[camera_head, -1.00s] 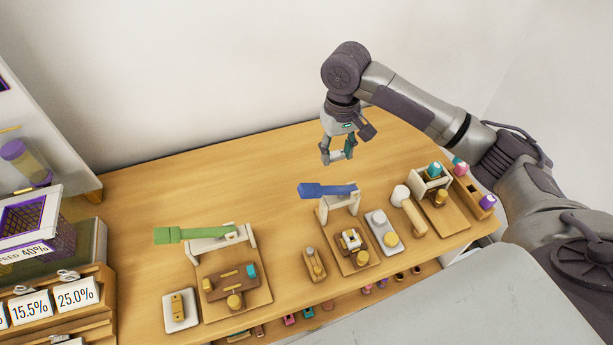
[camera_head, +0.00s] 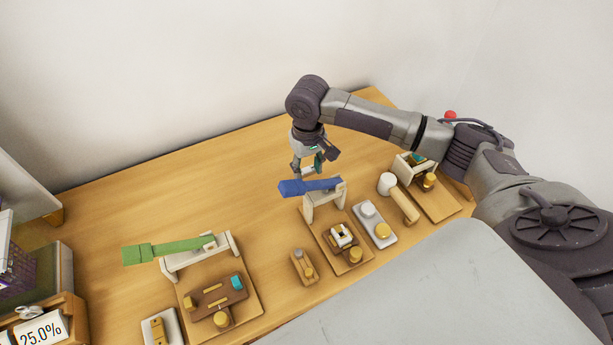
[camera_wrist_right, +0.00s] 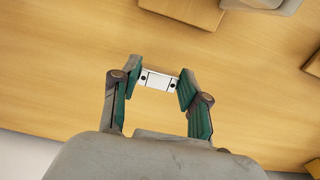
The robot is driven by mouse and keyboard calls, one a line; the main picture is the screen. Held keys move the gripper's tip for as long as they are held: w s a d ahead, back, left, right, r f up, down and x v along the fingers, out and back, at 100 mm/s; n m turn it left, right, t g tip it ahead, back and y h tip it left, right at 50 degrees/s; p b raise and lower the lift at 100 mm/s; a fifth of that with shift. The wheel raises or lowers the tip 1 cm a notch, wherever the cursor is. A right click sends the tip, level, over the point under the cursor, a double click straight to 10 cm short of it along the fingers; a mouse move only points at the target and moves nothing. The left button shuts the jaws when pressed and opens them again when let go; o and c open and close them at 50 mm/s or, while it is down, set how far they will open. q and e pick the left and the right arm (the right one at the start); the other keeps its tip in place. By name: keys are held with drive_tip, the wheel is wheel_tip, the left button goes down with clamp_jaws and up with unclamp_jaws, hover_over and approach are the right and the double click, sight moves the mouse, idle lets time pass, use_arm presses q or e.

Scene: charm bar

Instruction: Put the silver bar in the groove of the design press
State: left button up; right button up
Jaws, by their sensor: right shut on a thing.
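My right gripper (camera_head: 307,173) is shut on the silver bar, a small shiny bar with dark holes (camera_wrist_right: 160,80), gripped by its ends between the green-padded fingertips. It is held behind the blue handle in the head view. A press with a blue handle (camera_head: 310,187) has a cream frame on a wooden base (camera_head: 326,232) and a small white-and-brown block (camera_head: 343,235). A press with a green handle (camera_head: 170,249) has a brown block (camera_head: 215,298) with gold strips. I cannot tell which is the design press. My left gripper is not in view.
A grey tray (camera_head: 374,225), a wooden mallet (camera_head: 398,198) and another small press (camera_head: 428,195) stand right of the blue-handled press. A small wooden stand (camera_head: 303,267) is left of it. The back of the wooden table (camera_head: 220,175) is clear.

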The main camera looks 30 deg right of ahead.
sight(307, 171)
drive_tip(key=shift+f, duration=1.9)
drive_tip(key=shift+f, duration=0.15)
drive_tip(key=o, duration=1)
drive_tip(key=shift+o, duration=0.2)
